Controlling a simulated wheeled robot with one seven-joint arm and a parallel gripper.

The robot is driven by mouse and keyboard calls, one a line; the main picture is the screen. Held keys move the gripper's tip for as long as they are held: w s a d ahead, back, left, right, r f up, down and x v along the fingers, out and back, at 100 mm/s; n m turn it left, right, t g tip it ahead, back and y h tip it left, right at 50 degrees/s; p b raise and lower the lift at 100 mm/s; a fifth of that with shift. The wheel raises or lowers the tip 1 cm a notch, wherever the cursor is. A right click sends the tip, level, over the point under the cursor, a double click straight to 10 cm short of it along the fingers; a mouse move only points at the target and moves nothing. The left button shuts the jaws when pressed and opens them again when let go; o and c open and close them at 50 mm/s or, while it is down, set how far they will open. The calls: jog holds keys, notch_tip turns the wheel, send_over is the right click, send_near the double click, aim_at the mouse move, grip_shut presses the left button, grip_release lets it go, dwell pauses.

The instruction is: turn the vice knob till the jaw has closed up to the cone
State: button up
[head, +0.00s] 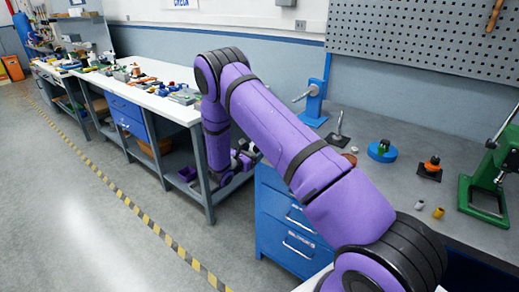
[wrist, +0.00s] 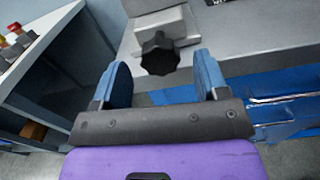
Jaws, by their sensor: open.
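The black lobed vice knob (wrist: 160,53) shows in the wrist view, on the near face of the grey vice body (wrist: 158,22) at the edge of a grey bench. My gripper (wrist: 164,76) is open, with its two blue-padded fingers spread. The knob lies just beyond the fingertips, in line with the gap between them, and I see no contact. The vice jaw and the cone cannot be made out in the wrist view. In the head view I cannot make out the vice; my purple arm covers part of the bench.
Blue drawers (head: 291,225) with bar handles sit under the grey bench (head: 350,118). A blue stand (head: 313,102), a blue round fixture (head: 381,153) and a green press (head: 484,190) stand on it. A white-topped bench (head: 150,100) with several items is at the left.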

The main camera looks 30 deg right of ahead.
jog(key=shift+x, duration=1.95)
jog(key=shift+w, duration=0.1)
jog(key=c, duration=0.9)
jog(key=shift+o, duration=0.2)
